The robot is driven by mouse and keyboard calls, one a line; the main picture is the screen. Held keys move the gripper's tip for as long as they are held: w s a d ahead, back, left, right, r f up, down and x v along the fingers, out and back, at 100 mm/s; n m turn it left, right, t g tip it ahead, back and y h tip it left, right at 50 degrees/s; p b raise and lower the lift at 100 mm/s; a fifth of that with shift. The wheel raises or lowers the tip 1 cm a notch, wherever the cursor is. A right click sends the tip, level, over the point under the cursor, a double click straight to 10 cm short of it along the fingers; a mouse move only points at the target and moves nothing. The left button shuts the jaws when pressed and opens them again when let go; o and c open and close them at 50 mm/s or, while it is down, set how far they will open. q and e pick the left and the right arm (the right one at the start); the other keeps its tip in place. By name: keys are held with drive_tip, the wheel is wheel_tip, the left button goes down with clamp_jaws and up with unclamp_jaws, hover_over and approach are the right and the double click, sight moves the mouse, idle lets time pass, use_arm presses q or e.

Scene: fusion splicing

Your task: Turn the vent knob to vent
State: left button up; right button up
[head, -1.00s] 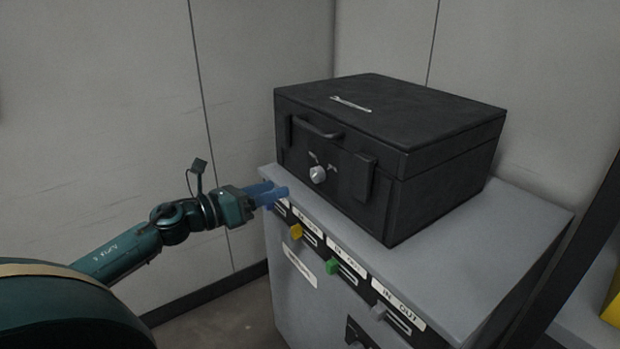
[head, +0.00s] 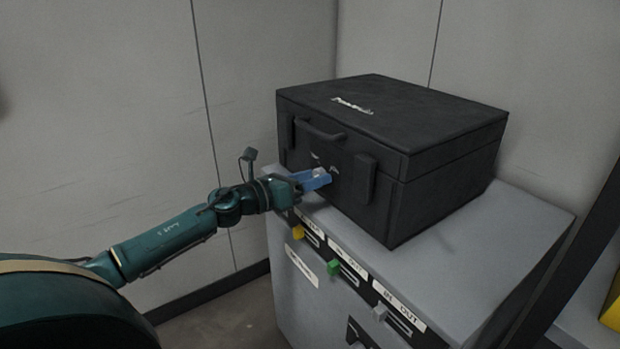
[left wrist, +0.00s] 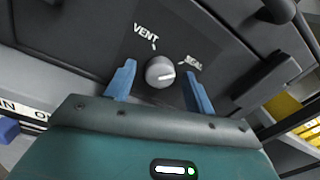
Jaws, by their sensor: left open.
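The vent knob (left wrist: 160,72) is a round grey knob on the front of a black case (head: 430,125). In the left wrist view the labels VENT and one that seems to read SEAL sit above it, and its white mark points right, toward the SEAL side. My left gripper (head: 322,178) is open, with its blue fingers on either side of the knob. In the left wrist view the left gripper (left wrist: 158,84) has a visible gap between each finger and the knob. In the head view the fingers mostly hide the knob. My right gripper is not in view.
The case stands on a grey cabinet (head: 500,225). The cabinet front has a yellow slider (head: 298,232), a green slider (head: 333,267) and a grey one (head: 380,312) with IN/OUT labels. The case has a handle (head: 320,131) and latches beside the knob.

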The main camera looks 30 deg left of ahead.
use_arm(q)
drive_tip(key=c, duration=1)
